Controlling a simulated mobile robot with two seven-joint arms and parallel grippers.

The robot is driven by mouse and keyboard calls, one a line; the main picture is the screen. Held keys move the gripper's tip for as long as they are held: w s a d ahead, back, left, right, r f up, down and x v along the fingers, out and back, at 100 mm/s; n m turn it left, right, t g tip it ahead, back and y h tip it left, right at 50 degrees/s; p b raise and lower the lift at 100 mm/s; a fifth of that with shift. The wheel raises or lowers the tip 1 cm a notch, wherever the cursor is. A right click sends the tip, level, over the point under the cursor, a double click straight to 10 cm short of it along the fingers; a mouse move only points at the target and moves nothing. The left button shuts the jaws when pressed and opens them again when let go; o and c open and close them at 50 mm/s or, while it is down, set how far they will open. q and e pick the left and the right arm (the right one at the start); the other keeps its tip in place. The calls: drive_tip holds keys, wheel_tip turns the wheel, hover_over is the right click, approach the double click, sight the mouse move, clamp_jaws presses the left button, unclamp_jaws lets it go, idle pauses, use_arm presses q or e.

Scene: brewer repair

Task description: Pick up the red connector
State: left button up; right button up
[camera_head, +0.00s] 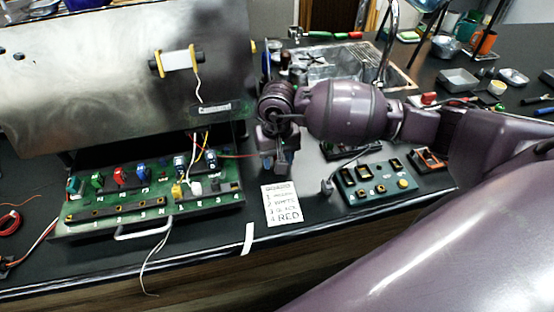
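A green circuit board (150,212) lies in a tray with a front handle, under the raised metal panel. A red block (120,175) stands upright on the board between a green and a blue one. A red wire (233,156) runs from the board's back right towards my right gripper (279,170). My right gripper points down just right of the board, low over the counter. Its fingertips are small and dark, and I cannot tell whether they hold the wire's end. No separate red connector shows clearly there. My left gripper is not in view.
A paper card (282,204) listing an order ending in "RED" lies in front of the gripper. A green button box (376,184) sits to its right. The metal panel (120,70) overhangs the board. A sink (345,65) is behind my arm.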

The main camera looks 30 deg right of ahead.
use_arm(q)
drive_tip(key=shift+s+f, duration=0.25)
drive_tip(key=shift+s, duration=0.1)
use_arm(e)
clamp_jaws()
drive_tip(key=shift+r, duration=0.15)
